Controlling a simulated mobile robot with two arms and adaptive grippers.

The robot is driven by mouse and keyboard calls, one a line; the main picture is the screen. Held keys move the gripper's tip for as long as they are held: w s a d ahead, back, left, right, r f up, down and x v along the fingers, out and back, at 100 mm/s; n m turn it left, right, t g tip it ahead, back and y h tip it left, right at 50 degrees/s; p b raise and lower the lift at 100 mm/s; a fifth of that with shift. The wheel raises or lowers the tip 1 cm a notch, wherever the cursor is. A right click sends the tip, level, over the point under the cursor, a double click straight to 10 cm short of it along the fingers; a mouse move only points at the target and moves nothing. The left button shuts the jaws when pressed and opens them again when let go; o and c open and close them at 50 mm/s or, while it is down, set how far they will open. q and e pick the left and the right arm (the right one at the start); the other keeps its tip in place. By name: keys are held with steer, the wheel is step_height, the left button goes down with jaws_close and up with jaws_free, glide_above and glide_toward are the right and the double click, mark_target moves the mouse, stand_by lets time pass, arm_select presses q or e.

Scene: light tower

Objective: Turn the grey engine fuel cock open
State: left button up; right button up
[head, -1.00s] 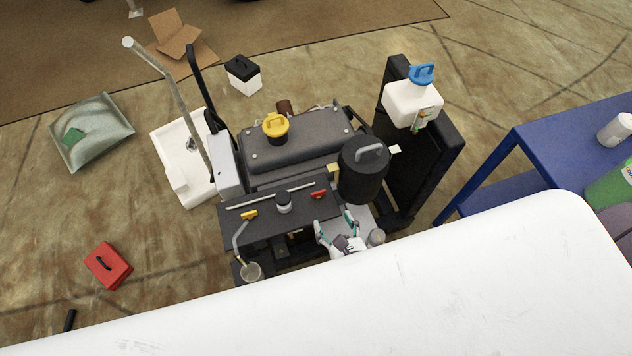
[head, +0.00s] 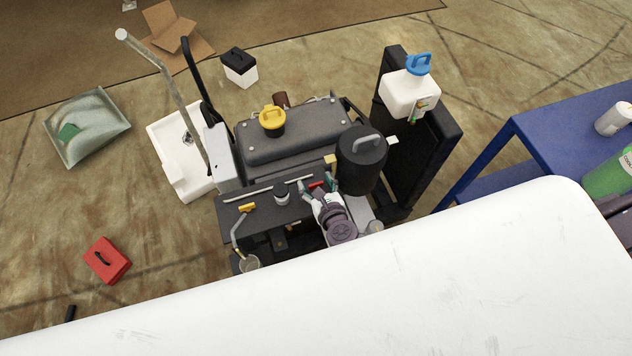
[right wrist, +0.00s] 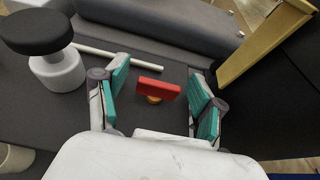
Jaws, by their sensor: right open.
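A small red bar handle (head: 315,185) on a brass stem stands on the dark top panel (head: 262,222) of the engine unit. In the right wrist view the red handle (right wrist: 157,89) lies crosswise between the fingers. I see no grey-handled cock; a yellow handle (head: 248,207) is on the same panel, to the left. My right gripper (head: 318,182) is open over the red handle. In the right wrist view its teal-padded fingers (right wrist: 158,78) stand on both sides of the handle, with gaps. My left gripper is not in view.
A black knob on a white base (head: 281,196) and a pale rod (head: 262,193) are left of the gripper. A black canister (head: 362,165) stands close on the right. The grey engine block (head: 295,140) with a yellow cap lies behind. A blue table (head: 555,135) is farther right.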

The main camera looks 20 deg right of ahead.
steer(key=c, duration=1.2)
steer(key=shift+o, duration=0.2)
steer(key=shift+y, duration=0.3)
steer(key=n+y+b, duration=0.1)
steer(key=n+y, duration=0.2)
steer(key=shift+d+f+g, duration=0.1)
steer(key=shift+f+g, duration=0.05)
steer(key=shift+g, duration=0.25)
steer(key=shift+n+g+y+b, duration=0.7)
steer(key=shift+n+y+b, duration=0.4)
steer(key=shift+n+y, duration=0.35)
steer(key=o, duration=1.2)
steer(key=shift+c, duration=0.2)
